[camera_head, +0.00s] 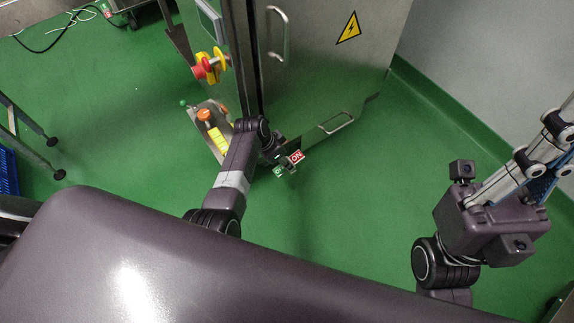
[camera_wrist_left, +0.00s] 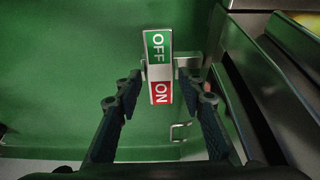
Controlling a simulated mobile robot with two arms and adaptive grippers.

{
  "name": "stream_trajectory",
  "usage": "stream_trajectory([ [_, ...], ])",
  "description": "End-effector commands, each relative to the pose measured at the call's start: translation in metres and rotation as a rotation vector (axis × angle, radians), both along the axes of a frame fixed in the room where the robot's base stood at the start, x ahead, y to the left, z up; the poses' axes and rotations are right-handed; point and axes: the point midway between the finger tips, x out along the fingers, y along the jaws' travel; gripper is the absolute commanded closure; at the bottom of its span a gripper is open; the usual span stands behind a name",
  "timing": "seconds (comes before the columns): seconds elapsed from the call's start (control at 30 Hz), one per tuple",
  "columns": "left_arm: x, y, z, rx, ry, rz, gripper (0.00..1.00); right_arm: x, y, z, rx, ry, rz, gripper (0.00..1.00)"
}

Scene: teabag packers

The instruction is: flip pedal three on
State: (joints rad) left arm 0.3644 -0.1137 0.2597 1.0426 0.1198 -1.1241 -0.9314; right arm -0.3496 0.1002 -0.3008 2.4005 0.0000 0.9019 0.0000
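A small rocker pedal (camera_wrist_left: 159,68) with a green OFF half and a red ON half shows in the left wrist view. In the head view the pedal (camera_head: 296,157) sits low by the steel cabinet's bottom edge. Its number is not readable. My left gripper (camera_wrist_left: 163,85) is open, with one dark finger on each side of the pedal. I cannot tell if the fingers touch it. In the head view the left fingers are mostly hidden by my left arm. My right gripper (camera_head: 535,155) is raised at the far right, its fingertips partly cut off by the frame edge.
The steel cabinet (camera_head: 335,75) with handles and a yellow warning sign stands behind the pedal. A red and yellow emergency stop (camera_head: 205,68) and a button panel (camera_head: 207,122) are left of my left arm. Green floor (camera_head: 340,215) is clear to the right.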

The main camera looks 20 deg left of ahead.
Motion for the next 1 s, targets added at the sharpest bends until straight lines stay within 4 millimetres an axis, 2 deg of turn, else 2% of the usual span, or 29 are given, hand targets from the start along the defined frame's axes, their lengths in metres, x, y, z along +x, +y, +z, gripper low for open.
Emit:
stream_trajectory([
  [0.03,0.002,-0.002,-0.011,-0.001,-0.001,0.0,0.64,0.0,0.0,-0.006,0.0,-0.009,0.0,1.0],
  [0.23,0.007,-0.005,-0.024,0.001,-0.001,0.0,0.64,0.003,0.002,0.002,-0.005,-0.048,-0.003,1.0],
  [0.63,0.008,-0.006,-0.026,0.001,-0.001,0.0,0.64,0.004,0.002,0.006,-0.007,-0.057,-0.004,1.0],
  [0.9,0.008,-0.006,-0.026,0.001,-0.001,0.0,0.94,0.004,0.002,0.006,-0.008,-0.057,-0.004,1.0],
  [1.0,0.008,-0.006,-0.026,0.001,0.0,0.0,0.96,0.004,0.002,0.006,-0.008,-0.057,-0.003,1.0],
])
